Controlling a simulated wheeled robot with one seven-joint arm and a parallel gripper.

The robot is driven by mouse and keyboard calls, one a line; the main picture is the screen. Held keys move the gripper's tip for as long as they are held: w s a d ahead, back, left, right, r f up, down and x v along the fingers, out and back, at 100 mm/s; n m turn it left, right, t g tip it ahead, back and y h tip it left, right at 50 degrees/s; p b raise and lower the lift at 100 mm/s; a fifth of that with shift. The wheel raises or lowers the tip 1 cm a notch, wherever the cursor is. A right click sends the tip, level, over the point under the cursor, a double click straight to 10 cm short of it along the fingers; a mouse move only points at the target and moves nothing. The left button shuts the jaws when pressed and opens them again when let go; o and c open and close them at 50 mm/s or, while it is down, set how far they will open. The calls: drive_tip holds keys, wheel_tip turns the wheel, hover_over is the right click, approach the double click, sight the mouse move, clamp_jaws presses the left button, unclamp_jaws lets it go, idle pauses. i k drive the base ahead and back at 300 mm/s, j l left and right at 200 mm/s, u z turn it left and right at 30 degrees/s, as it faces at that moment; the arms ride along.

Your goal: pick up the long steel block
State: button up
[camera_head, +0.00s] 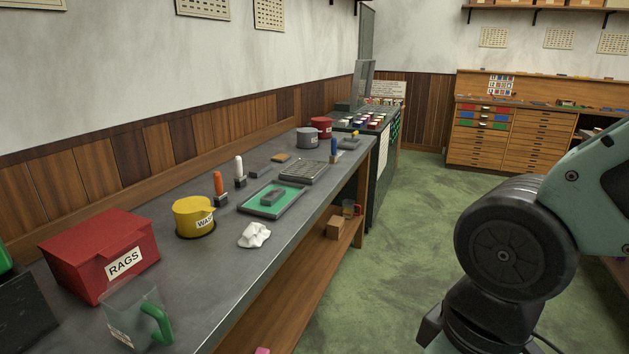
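My arm shows at the right over the floor, well apart from the bench. My gripper is not in view.
On the bench (206,300) stand a red RAGS box (107,256), a clear green-handled jug (140,318), a yellow tub (194,215), a white crumpled rag (254,235), an orange-handled tool (218,185) and a grey slotted tray (304,172). Green floor (390,250) is open right of the bench.

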sight(261, 169)
drive_tip(key=i+l+u, duration=0.15)
drive_tip(key=i+u, duration=0.2)
drive_tip(key=i+l+u, duration=0.35)
drive_tip(key=i+u, duration=0.1)
drive_tip(key=u, duration=0.25)
drive_tip(key=i+l+u, duration=0.1)
drive_tip(key=u, duration=0.25)
drive_tip(key=i+l+u, duration=0.15)
drive_tip(key=l, duration=0.2)
drive_tip(key=i+l+u, duration=0.15)
drive_tip(key=l, duration=0.15)
drive_tip(key=i+l+u, duration=0.2)
drive_tip(key=l, duration=0.2)
drive_tip(key=l+u, duration=0.15)
drive_tip(key=l, duration=0.2)
drive_tip(key=i+l, duration=0.1)
drive_tip(key=l, duration=0.45)
drive_tip(key=i+l, duration=0.15)
drive_tip(key=l, duration=0.4)
drive_tip(key=i+l+u, duration=0.1)
drive_tip(key=l, duration=0.45)
drive_tip(key=i+l, duration=0.15)
drive_tip(key=l, duration=0.4)
drive_tip(key=i+l, duration=0.1)
drive_tip(key=l, duration=0.45)
